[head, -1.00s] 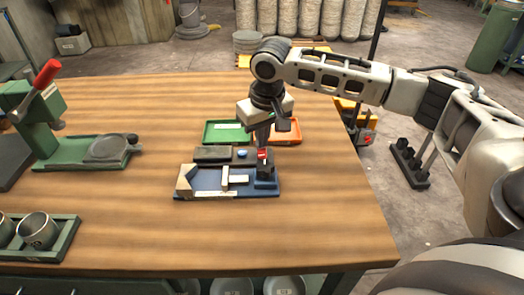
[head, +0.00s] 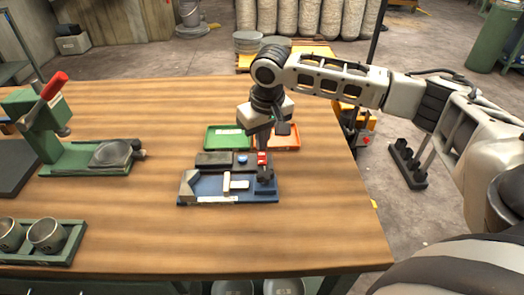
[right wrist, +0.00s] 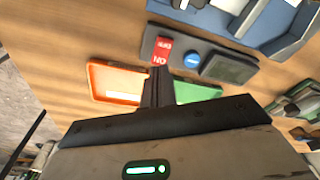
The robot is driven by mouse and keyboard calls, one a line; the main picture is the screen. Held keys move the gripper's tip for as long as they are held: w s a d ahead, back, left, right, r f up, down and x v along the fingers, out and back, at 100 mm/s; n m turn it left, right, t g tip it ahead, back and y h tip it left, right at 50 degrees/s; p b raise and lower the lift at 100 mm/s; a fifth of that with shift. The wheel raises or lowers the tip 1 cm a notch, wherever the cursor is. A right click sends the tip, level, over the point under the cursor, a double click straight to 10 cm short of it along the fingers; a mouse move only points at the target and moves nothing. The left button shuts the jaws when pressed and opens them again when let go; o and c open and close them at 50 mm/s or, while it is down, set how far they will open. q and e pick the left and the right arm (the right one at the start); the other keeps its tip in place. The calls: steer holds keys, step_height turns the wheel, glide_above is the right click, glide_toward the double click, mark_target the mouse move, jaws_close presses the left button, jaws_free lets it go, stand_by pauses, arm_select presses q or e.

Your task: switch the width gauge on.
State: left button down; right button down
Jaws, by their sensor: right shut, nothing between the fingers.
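The width gauge is a blue plate (head: 215,200) with pale blocks on it and a dark control panel (head: 213,160) along its far side. In the right wrist view the panel carries a red rocker switch (right wrist: 162,49) marked OFF and ON, a blue button (right wrist: 192,61) and a dark display (right wrist: 230,69) with no readable digits. My right gripper (right wrist: 157,78) is shut and empty, pointing down at the ON end of the switch; I cannot tell whether the tips touch it. The switch (head: 262,158) is also visible in the head view. My left gripper is out of view.
A green tray (head: 226,146) and an orange tray (head: 290,144) lie just behind the gauge. A green press with a red handle (head: 55,86) stands at the left, and a rack of metal bowls (head: 66,255) is at the front left. The table's front middle is clear.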

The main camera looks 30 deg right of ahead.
mark_target(262, 153)
steer(key=shift+r+p, duration=1.35)
steer(key=shift+r, duration=0.35)
steer(key=shift+r+b, duration=0.3)
steer(key=shift+r, duration=0.5)
